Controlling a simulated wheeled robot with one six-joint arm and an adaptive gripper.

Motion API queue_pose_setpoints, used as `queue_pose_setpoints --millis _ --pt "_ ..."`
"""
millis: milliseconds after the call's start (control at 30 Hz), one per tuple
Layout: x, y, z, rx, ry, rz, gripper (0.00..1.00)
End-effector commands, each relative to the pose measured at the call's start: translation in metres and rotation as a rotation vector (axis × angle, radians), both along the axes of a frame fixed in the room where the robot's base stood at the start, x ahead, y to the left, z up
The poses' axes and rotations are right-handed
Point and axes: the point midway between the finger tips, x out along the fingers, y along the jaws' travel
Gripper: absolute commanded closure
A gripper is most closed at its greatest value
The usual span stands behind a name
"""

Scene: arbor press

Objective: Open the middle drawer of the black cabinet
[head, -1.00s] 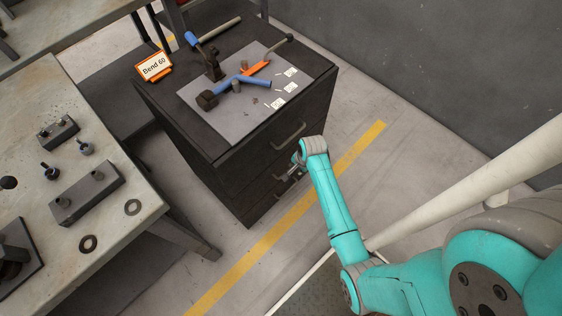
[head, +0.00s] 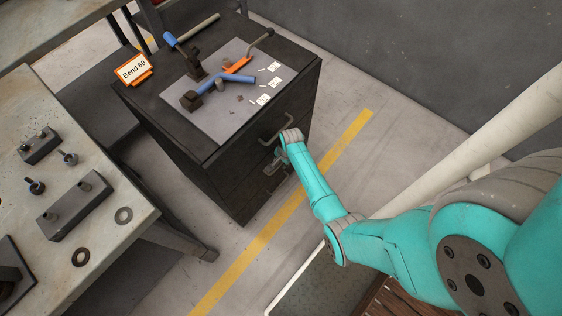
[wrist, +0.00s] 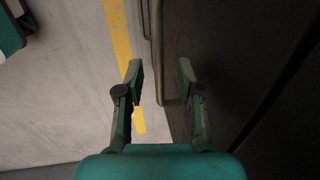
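The black cabinet (head: 232,178) stands in the middle of the head view, and its drawers look shut. My gripper is at the cabinet front, below that handle, at about the middle drawer's height; the arm and gripper partly hide the lower front. In the wrist view my gripper (wrist: 160,72) is open. A dark bar handle (wrist: 157,45) runs between the two fingertips in the picture, with no finger clearly touching it. The cabinet's dark front (wrist: 235,60) fills the right side.
On the cabinet top lie a grey mat (head: 222,125) with blue-handled tools and an orange tool, and a "Bend 60" sign (head: 133,69). A workbench (head: 100,160) with metal parts stands left. Floor with a yellow line (head: 270,233) is free before the cabinet.

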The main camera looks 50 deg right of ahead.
Motion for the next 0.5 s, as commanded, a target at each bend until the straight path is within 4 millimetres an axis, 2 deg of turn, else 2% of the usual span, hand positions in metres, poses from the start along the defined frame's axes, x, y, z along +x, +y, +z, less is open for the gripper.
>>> queue_pose_setpoints --millis 133,433,467,500 --pt "0.0008 0.0004 -0.0076 0.001 0.001 0.0 0.63" --pt "0.0012 0.0004 -0.0089 0.0 0.0 0.0 0.63" --pt "0.0012 0.0003 -0.0089 0.0 0.0 0.0 0.68" --pt "0.0012 0.0003 -0.0089 0.0 0.0 0.0 0.78"
